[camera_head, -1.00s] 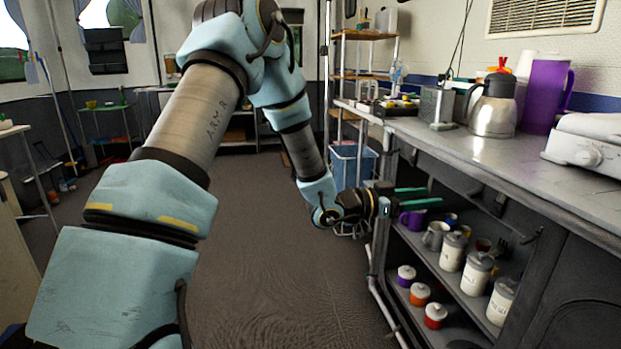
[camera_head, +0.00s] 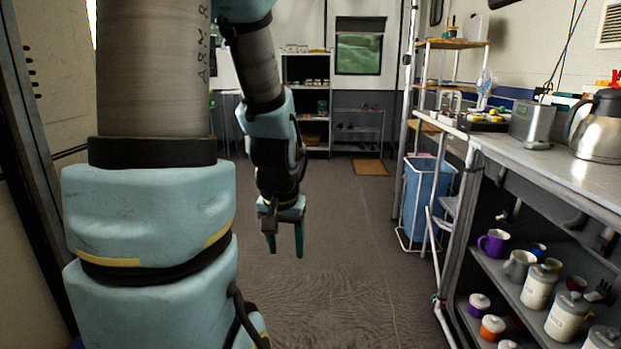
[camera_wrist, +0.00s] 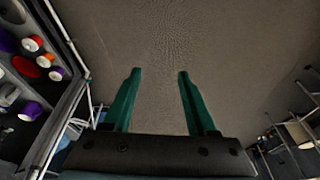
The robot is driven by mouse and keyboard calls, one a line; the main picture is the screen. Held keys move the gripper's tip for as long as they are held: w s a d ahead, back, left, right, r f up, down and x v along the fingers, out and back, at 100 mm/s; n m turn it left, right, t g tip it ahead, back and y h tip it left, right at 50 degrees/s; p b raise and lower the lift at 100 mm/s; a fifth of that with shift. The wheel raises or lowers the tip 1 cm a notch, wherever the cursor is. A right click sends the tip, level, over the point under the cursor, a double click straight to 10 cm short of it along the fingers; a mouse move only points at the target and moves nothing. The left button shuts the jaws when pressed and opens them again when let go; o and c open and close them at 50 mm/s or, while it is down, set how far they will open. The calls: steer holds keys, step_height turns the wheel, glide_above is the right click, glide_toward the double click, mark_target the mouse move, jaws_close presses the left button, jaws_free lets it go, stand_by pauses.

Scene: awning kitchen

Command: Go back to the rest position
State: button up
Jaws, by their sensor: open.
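My gripper (camera_head: 285,245) hangs from my arm with its green fingers pointing down over the bare floor, left of the shelf unit. In the wrist view my gripper (camera_wrist: 158,75) shows its two green fingers spread apart, with nothing between them but grey floor. It is open and empty, and touches nothing.
A counter with open shelves (camera_head: 476,270) stands on the right, holding mugs and white canisters (camera_head: 538,287). A steel jug (camera_head: 598,125) stands on top. A blue bin (camera_head: 425,200) stands beyond the counter's end. The middle floor (camera_head: 340,230) is clear to the far shelves.

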steer(key=s+a+n+g, duration=0.1)
steer(key=s+a, duration=0.1)
steer(key=s, duration=0.2)
step_height(320, 180, up, 25)
steer(key=p, duration=2.4)
steer(key=shift+d+f, duration=0.15)
steer(key=shift+f, duration=0.05)
